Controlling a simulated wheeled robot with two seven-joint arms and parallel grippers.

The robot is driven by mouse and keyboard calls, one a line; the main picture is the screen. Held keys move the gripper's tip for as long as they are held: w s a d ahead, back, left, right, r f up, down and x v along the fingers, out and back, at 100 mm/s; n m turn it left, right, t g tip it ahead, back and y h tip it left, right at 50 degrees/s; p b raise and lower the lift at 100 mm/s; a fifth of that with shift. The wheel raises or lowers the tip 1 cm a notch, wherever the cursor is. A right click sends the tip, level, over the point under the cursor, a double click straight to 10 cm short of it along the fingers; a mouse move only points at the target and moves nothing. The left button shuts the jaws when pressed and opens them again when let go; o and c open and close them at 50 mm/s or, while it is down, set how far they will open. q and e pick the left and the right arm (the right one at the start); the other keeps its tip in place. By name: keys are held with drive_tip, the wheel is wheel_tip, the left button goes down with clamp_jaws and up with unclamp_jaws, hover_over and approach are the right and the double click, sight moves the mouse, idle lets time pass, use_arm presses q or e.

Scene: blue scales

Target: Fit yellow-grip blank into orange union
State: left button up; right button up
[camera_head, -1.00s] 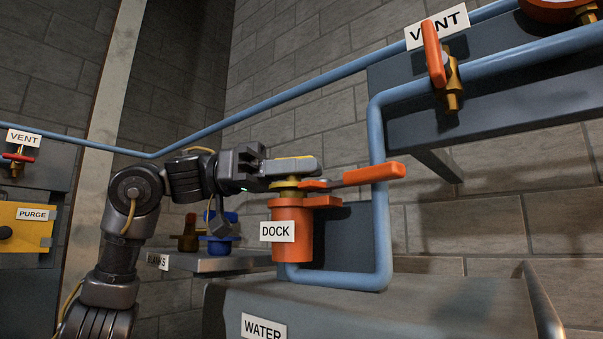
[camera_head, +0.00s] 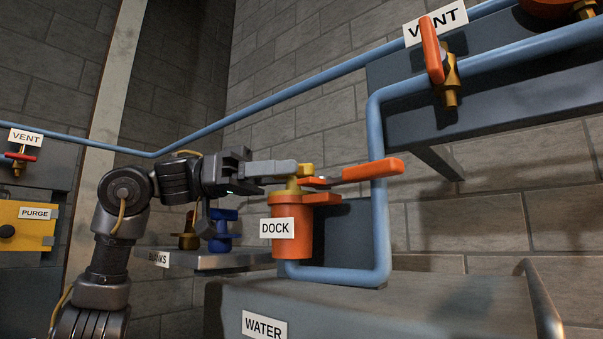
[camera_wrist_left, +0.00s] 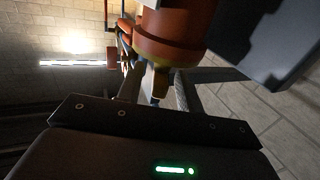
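The orange union (camera_head: 293,240), labelled DOCK, stands upright with its orange lever (camera_head: 365,172) reaching out to the right. The yellow-grip blank (camera_head: 305,170) sits upright in the top of the union, its lower part hidden inside. My left gripper (camera_head: 295,168) is level with the grip, reaching in from the left. In the left wrist view its fingers (camera_wrist_left: 156,84) stand apart on either side of the yellow grip (camera_wrist_left: 158,76), with gaps visible; the union (camera_wrist_left: 170,40) is just beyond. My right gripper is not in view.
A blue pipe (camera_head: 378,190) rises right of the union. A grey WATER tank (camera_head: 380,305) lies below. A VENT valve (camera_head: 434,60) is upper right.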

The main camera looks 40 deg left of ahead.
use_arm(q)
drive_tip(key=p+v, duration=0.1)
drive_tip(key=v, duration=0.8)
drive_tip(key=shift+a, duration=0.15)
drive_tip(key=shift+f, duration=0.1)
